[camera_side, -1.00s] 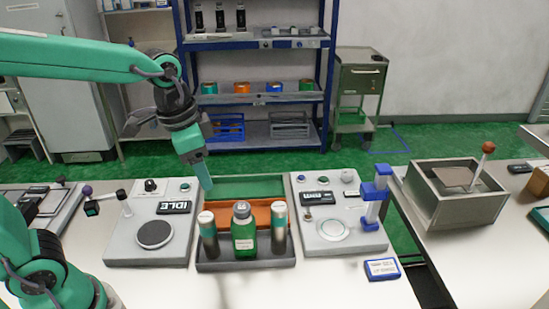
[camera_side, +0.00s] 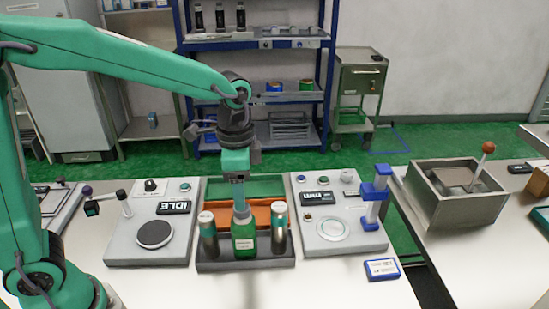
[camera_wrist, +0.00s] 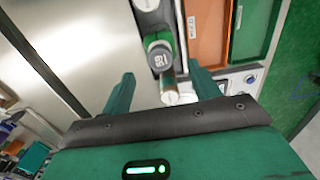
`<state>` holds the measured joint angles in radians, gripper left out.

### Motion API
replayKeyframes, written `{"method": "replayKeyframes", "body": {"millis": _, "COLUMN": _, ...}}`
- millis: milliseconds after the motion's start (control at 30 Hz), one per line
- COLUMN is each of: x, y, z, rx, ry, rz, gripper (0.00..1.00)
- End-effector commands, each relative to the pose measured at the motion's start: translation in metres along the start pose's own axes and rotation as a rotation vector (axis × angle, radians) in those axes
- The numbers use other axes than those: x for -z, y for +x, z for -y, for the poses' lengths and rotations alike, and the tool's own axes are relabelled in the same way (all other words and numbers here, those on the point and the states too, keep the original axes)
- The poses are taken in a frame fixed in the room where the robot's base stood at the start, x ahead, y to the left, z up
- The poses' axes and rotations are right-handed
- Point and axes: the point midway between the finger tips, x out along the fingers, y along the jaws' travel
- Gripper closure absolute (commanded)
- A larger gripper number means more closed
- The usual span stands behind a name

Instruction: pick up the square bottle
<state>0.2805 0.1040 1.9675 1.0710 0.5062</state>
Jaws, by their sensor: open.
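The square bottle (camera_side: 244,242) is green with a pale label and a grey cap. It stands upright in the middle of a dark rack (camera_side: 246,266), between two grey cylinders (camera_side: 208,235) (camera_side: 279,232). In the side view my gripper (camera_side: 240,206) points down at the bottle's cap, and its fingers overlap the cap there. In the wrist view the bottle's grey cap (camera_wrist: 160,56) shows between the two open fingers (camera_wrist: 161,72). A cylinder (camera_wrist: 170,92) also lies in the gap. I cannot tell whether the fingers touch anything.
Orange (camera_side: 264,216) and green (camera_side: 262,187) trays lie behind the rack. A device with a round dark plate (camera_side: 155,233) stands left, and one with a blue post (camera_side: 376,204) stands right.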

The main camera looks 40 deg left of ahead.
Motion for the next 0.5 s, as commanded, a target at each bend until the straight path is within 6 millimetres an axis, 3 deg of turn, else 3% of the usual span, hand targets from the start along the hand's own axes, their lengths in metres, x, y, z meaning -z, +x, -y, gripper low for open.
{"method": "replayKeyframes", "body": {"millis": 500, "x": 0.000, "y": 0.022, "z": 0.000, "rx": -0.001, "ry": -0.001, "rz": 0.002, "gripper": 0.39}}
